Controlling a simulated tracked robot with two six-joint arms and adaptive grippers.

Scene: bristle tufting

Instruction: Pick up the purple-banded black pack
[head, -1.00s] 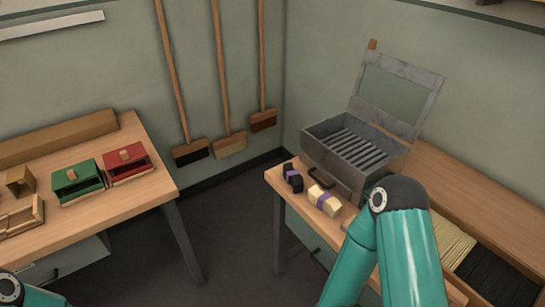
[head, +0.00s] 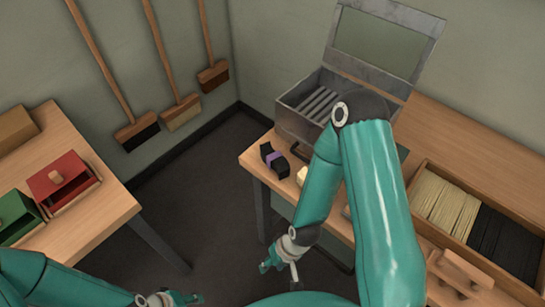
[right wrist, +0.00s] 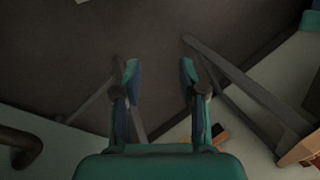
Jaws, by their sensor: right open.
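The purple-banded black pack (head: 273,160) lies on the right bench near its left corner in the head view, in front of the metal box. A cream pack (head: 302,176) lies beside it, mostly hidden by my right arm. My right gripper (head: 280,274) is low in the head view, below and apart from the black pack, in front of the bench. In the right wrist view my right gripper (right wrist: 159,76) is open and empty over dark floor; no pack shows there. My left gripper (head: 180,299) is at the bottom edge, partly cut off, its jaws unclear.
The open metal box (head: 300,112) with a slatted inside and raised lid stands behind the packs. A wooden tray (head: 423,167) of cream and black bristles is to the right. A red box (head: 62,182) and a green box (head: 17,217) sit on the left table.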

